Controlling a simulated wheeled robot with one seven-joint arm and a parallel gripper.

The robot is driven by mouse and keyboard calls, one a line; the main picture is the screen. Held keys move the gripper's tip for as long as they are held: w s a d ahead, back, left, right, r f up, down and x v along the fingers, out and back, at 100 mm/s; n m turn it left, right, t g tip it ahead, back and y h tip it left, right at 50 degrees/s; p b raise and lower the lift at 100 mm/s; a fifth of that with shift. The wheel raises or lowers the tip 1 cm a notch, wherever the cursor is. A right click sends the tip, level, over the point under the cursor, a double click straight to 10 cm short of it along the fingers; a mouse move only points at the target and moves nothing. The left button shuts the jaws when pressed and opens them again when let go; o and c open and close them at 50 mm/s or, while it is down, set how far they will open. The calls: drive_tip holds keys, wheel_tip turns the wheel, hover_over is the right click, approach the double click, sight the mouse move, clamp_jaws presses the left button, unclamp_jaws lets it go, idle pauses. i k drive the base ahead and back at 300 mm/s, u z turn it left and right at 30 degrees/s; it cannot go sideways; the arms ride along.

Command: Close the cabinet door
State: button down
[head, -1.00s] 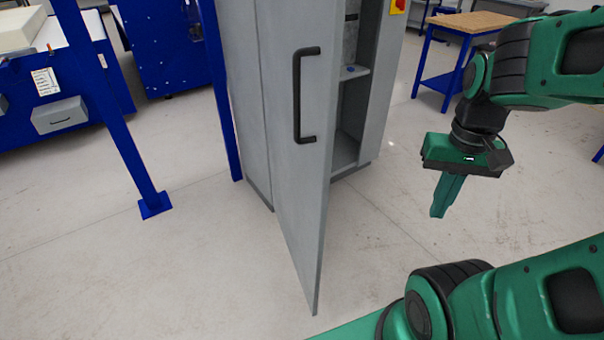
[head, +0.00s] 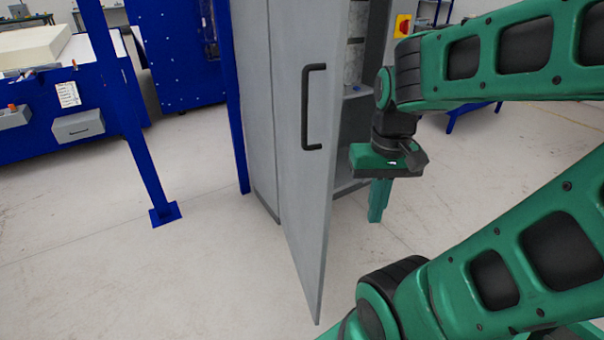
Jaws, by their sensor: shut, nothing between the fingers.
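The grey cabinet door (head: 305,190) stands open, swung out toward me, with its black bar handle (head: 312,108) on the face turned to the left. The grey cabinet (head: 258,120) is behind it, and part of its open inside with a shelf (head: 356,92) shows right of the door. My gripper (head: 378,202) points down with its green fingers shut and empty. It is right of the door's free edge, on the door's inner side, in front of the opening. A small gap shows between the fingers and the door in the picture; I cannot tell the depth.
A blue post (head: 130,120) with a floor plate stands at the left. A blue bench (head: 60,95) with a foam block (head: 35,45) is behind it. A red and yellow switch (head: 402,26) is on the cabinet's right side. The floor left of the door is clear.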

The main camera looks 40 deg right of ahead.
sight(308, 39)
drive_tip(key=z, duration=0.05)
drive_tip(key=k, duration=1.45)
drive_tip(key=z, duration=0.6)
drive_tip(key=i, duration=1.5)
drive_tip(key=u, duration=0.05)
